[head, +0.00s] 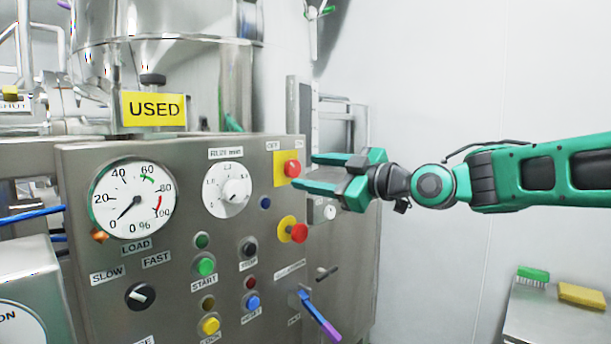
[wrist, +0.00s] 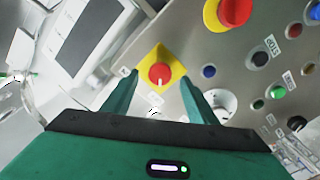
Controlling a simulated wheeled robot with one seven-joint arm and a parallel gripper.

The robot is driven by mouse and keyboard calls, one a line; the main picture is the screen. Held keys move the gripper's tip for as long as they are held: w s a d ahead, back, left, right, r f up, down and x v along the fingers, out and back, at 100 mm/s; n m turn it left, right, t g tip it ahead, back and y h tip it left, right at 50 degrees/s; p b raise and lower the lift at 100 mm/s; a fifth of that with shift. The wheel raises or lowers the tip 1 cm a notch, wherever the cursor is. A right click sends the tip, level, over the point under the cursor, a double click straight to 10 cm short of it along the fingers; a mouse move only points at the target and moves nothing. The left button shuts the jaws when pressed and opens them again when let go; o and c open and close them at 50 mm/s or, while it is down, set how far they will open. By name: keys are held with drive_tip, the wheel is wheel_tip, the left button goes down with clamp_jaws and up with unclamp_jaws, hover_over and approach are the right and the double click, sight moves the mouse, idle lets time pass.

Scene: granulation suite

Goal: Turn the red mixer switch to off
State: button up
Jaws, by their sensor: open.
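The red mixer switch (head: 292,168) is a round red knob on a square yellow plate, at the upper right of the steel control panel. Labels above it read OFF at left and apparently ON at right. In the wrist view the red switch (wrist: 160,73) shows a short white mark on its lower edge. My gripper (head: 306,171) comes from the right, its green fingers apart and empty. In the wrist view the fingers of my gripper (wrist: 159,80) lie either side of the knob, with gaps. I cannot tell whether the tips reach around it.
The steel panel (head: 75,190) carries a load gauge (head: 132,198), a white dial (head: 227,189), several buttons and a purple-handled lever (head: 320,317). A red emergency-style button (head: 298,233) on yellow sits just below the switch.

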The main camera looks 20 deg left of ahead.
drive_tip(key=v, duration=0.6)
drive_tip(key=shift+d, duration=0.35)
drive_tip(key=shift+f, duration=0.15)
